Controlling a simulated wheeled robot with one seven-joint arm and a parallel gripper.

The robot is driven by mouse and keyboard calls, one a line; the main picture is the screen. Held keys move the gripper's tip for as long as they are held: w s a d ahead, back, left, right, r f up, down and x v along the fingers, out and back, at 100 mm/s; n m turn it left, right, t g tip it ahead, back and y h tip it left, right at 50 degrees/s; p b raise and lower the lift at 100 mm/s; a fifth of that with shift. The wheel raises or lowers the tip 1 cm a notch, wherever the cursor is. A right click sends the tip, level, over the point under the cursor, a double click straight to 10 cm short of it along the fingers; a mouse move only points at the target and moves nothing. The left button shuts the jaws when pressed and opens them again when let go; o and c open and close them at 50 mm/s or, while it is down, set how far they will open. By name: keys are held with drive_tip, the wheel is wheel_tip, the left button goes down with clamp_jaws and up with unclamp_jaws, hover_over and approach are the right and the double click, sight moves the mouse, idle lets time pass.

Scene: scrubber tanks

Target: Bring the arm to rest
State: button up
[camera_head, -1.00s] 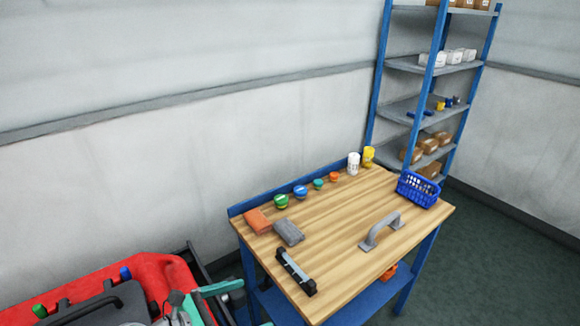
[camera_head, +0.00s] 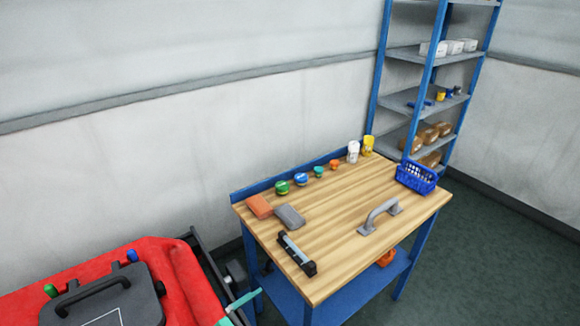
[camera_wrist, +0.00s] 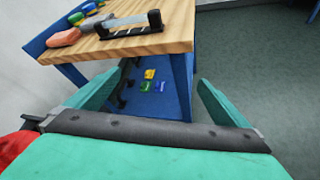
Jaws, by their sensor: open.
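My gripper (camera_wrist: 152,98) shows in the wrist view with its two teal fingers spread wide apart and nothing between them. It is in front of the wooden-topped workbench (camera_wrist: 165,40), at or below the level of the top, and apart from it as far as I can tell. In the head view only a small teal piece of my arm shows at the bottom edge, beside the red scrubber machine (camera_head: 185,275). The rest of my arm is out of that view.
On the workbench (camera_head: 340,215) are a grey handle (camera_head: 380,215), a blue basket (camera_head: 416,177), a black-ended bar (camera_head: 296,254), orange and grey blocks, and several caps and bottles. Blue shelving (camera_head: 425,55) stands behind. Green floor (camera_head: 480,270) at the right is clear.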

drive_tip(key=s+d+f+m+t+y, duration=0.1)
drive_tip(key=s+d+f+m+y, duration=0.2)
drive_tip(key=s+f+m+y, duration=0.7)
drive_tip(key=s+d+r+m+t, duration=0.1)
drive_tip(key=s+r+m, duration=0.2)
drive_tip(key=s, duration=0.4)
drive_tip(key=s+r+m+t+h, duration=0.1)
drive_tip(key=s+r+m, duration=0.3)
drive_tip(key=s+m, duration=0.2)
drive_tip(key=s+d+r+m+t+h, duration=0.1)
drive_tip(key=s+r+m, duration=0.3)
drive_tip(key=s, duration=0.4)
drive_tip(key=shift+d+m+t, duration=0.35)
drive_tip(key=shift+m+t, duration=0.05)
drive_tip(key=shift+m, duration=0.1)
drive_tip(key=shift+r, duration=0.1)
